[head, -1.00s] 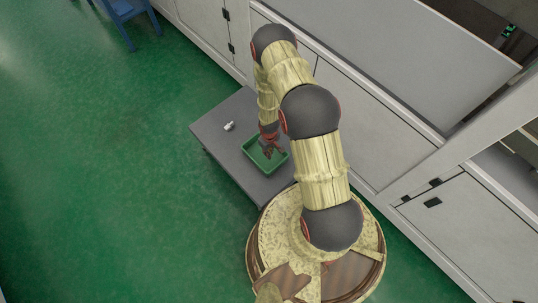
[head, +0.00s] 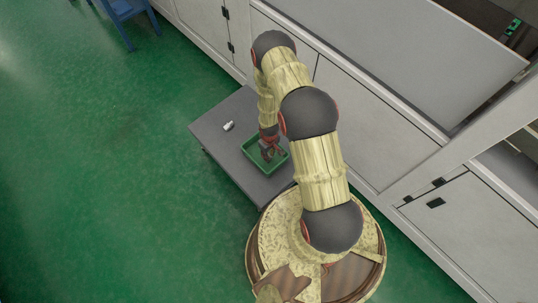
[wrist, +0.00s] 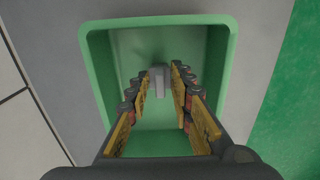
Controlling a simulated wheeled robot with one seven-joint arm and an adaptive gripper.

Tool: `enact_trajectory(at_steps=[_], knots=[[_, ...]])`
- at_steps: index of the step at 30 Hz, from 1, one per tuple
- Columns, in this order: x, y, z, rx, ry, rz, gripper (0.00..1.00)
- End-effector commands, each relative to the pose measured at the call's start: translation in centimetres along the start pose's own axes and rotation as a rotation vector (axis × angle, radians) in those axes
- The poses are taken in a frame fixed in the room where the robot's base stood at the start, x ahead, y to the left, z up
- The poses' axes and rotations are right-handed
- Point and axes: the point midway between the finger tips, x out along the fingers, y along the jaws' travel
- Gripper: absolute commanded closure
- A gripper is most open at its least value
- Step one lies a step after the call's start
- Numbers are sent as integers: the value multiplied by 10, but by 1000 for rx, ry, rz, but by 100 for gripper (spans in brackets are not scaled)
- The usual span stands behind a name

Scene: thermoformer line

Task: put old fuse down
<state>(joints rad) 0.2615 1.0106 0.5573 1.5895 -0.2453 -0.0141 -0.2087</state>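A grey fuse (wrist: 157,81) shows in the wrist view inside the green tray (wrist: 228,60), between the fingertips of my gripper (wrist: 161,74). The two yellow-padded fingers stand apart on either side of it, and a gap shows between the fuse and the right finger. Contact at the left fingertip is unclear. In the head view my gripper (head: 268,150) reaches down into the tray (head: 265,170), and the fuse there is too small to make out. Another small whitish fuse-like piece (head: 228,126) lies on the grey table outside the tray.
The tray stands on a low grey table (head: 215,140) beside white cabinets (head: 345,125). The table's left part is mostly bare. Green floor (head: 110,190) is open to the left, and a blue chair (head: 128,12) stands at the upper left.

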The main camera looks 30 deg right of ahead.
Motion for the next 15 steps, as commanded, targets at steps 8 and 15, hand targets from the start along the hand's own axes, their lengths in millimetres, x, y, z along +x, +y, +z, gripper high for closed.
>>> enact_trajectory(at_steps=[8,15], knots=[[0,0,0,0,0,0,73],[-19,1,-1,-1,2,1,73]])
